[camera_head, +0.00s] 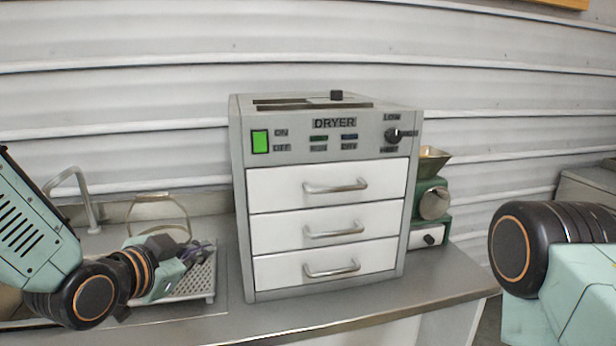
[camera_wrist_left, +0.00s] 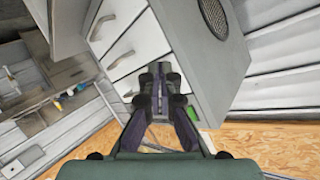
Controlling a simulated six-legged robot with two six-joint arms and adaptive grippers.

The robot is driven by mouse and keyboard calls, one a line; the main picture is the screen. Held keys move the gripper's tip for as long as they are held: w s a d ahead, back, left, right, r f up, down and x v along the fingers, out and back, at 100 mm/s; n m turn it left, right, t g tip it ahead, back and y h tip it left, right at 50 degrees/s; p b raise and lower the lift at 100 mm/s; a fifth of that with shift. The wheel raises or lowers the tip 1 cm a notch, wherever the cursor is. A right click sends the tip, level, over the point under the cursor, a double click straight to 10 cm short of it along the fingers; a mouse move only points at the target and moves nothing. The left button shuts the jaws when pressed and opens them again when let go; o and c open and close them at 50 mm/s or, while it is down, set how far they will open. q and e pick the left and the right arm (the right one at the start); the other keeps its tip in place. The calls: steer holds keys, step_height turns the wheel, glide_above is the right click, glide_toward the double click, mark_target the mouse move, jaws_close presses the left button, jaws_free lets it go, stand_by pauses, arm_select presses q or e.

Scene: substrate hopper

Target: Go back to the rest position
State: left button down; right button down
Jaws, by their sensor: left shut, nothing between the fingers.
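My left gripper (camera_head: 198,250) is at the left of the head view, in front of the perforated tray and left of the dryer. In the left wrist view my left gripper (camera_wrist_left: 160,88) shows with its fingers together and nothing between them. The grey dryer (camera_head: 330,180) stands on the counter with its three white drawers shut; it also shows in the left wrist view (camera_wrist_left: 205,60). Of my right arm only a black and green part shows at the right edge of the head view; its gripper is out of the picture.
A perforated tray (camera_head: 207,284) and a faucet (camera_head: 85,190) are at the left of the counter. A green machine with a brass funnel (camera_head: 432,165) stands right of the dryer. The counter's front edge (camera_head: 380,310) runs below the dryer, with a clear strip of counter there.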

arm_select(q)
steer(key=s+a+f+n+g+y+b, duration=0.1)
steer(key=s+f+n+g+y+b, duration=0.2)
steer(key=s+f, duration=0.7)
steer(key=s+a+f+n+g, duration=0.1)
steer(key=s+f+n+g, duration=0.4)
steer(key=f, duration=1.1)
steer(key=s+f+n+g+b, duration=0.1)
steer(key=s+f+g+b, duration=0.1)
steer(key=s+f, duration=0.6)
steer(key=s+a+f+g+y+b, duration=0.1)
steer(key=s+f+g+b, duration=0.1)
steer(key=s+f, duration=0.6)
steer(key=s+g, duration=0.1)
steer(key=s, duration=0.4)
steer(key=shift+a+f+n, duration=0.15)
steer(key=shift+f+n, duration=0.05)
steer(key=shift+n, duration=0.2)
